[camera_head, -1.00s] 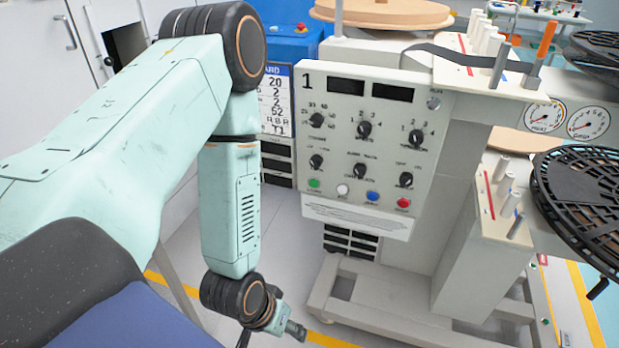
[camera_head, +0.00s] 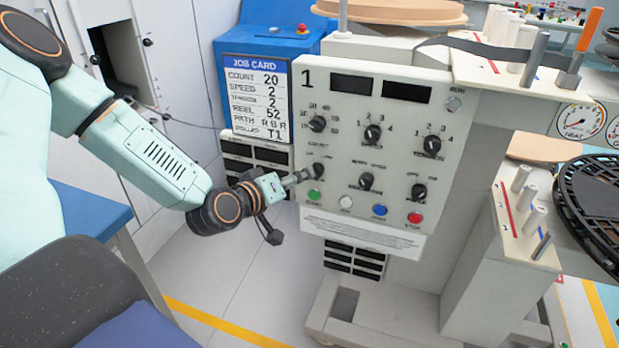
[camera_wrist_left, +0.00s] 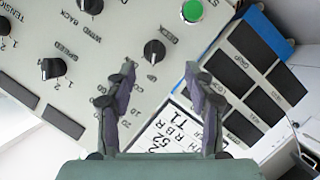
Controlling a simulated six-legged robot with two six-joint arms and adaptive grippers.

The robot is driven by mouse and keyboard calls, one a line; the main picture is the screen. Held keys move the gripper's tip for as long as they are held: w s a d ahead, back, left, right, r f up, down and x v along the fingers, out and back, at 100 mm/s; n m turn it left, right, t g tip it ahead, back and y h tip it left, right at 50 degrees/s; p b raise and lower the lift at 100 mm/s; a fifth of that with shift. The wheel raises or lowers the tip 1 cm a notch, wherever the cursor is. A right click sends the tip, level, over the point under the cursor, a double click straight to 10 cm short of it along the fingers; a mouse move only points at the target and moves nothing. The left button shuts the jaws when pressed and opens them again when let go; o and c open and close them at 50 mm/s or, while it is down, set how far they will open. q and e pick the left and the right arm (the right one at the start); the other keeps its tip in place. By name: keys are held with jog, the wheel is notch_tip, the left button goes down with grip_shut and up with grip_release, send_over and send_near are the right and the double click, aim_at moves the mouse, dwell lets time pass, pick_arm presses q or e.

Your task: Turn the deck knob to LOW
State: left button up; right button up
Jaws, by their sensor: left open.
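The deck knob (camera_head: 318,171) is a small black knob at the lower left of the grey control panel (camera_head: 345,215). In the left wrist view the deck knob (camera_wrist_left: 154,50) shows beside its "DECK" label. My left gripper (camera_head: 296,179) reaches in from the left, its tip close to the knob in the head view. In the left wrist view my left gripper (camera_wrist_left: 160,75) is open, with its two fingers apart and the knob just beyond the gap between them. Contact is not visible. My right gripper is out of view.
Near the deck knob are the count knob (camera_head: 317,124), the wind back knob (camera_head: 366,181) and a green button (camera_head: 314,196). A job card (camera_head: 258,98) stands left of the panel. A black reel (camera_head: 600,205) is at the right.

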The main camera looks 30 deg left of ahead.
aim_at(316, 172)
pick_arm(q)
jog(key=b+x, duration=0.1)
jog(key=x, duration=0.1)
jog(key=b+x, duration=0.1)
jog(key=d+b+x, duration=0.1)
jog(key=x, duration=0.1)
jog(key=shift+w+r, duration=0.15)
jog(key=shift+w, duration=0.25)
jog(key=shift+w+a, duration=0.1)
jog(key=shift+a, duration=0.15)
jog(key=shift+c, duration=0.3)
jog(key=shift+d, duration=0.2)
jog(key=c, duration=0.5)
jog(key=shift+a, duration=0.15)
jog(key=shift+c, duration=1.2)
grip_shut()
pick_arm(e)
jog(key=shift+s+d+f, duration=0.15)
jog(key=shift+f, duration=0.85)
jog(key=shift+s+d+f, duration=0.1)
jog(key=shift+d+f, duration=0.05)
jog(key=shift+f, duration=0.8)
